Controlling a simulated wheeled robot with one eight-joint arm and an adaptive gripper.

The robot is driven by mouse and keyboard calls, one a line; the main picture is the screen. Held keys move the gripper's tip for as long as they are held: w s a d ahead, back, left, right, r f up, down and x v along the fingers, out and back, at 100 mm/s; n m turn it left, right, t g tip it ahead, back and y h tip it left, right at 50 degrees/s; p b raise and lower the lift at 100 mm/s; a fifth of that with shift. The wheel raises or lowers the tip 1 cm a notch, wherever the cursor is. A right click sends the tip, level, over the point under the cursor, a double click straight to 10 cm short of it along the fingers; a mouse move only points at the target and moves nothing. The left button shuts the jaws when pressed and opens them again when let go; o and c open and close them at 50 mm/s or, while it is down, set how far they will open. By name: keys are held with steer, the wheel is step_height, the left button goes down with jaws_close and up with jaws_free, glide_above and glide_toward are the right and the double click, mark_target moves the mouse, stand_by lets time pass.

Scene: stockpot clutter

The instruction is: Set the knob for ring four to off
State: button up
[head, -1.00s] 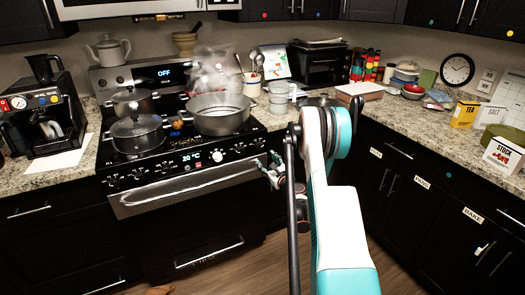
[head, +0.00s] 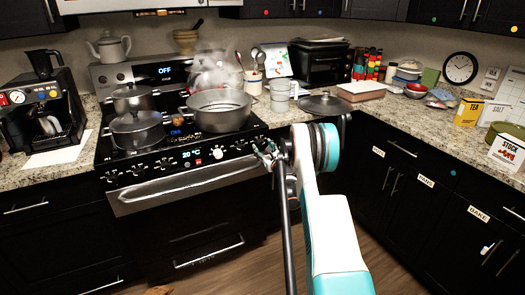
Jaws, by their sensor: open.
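The stove's front panel (head: 190,158) carries a row of small dark knobs, a large white knob (head: 217,154) and a lit display reading 20 °C. Two dark knobs (head: 240,145) sit at the right part of the panel, and several more (head: 138,168) at the left. I cannot read which knob is for ring four, nor any knob's setting. My gripper (head: 265,153) is open and empty at the right end of the panel, close to the rightmost knobs. It partly covers that corner; whether it touches a knob I cannot tell.
A large open pot (head: 219,112) stands on the right of the hob, with lidded pots (head: 137,132) at the left and steam behind. The oven handle bar (head: 190,184) runs below the panel. A lid (head: 323,103) lies on the right counter. The floor before the oven is clear.

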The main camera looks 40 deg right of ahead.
steer(key=shift+w+d, duration=0.2)
steer(key=shift+w, duration=0.5)
steer(key=c, duration=1.1)
steer(key=shift+o, duration=0.2)
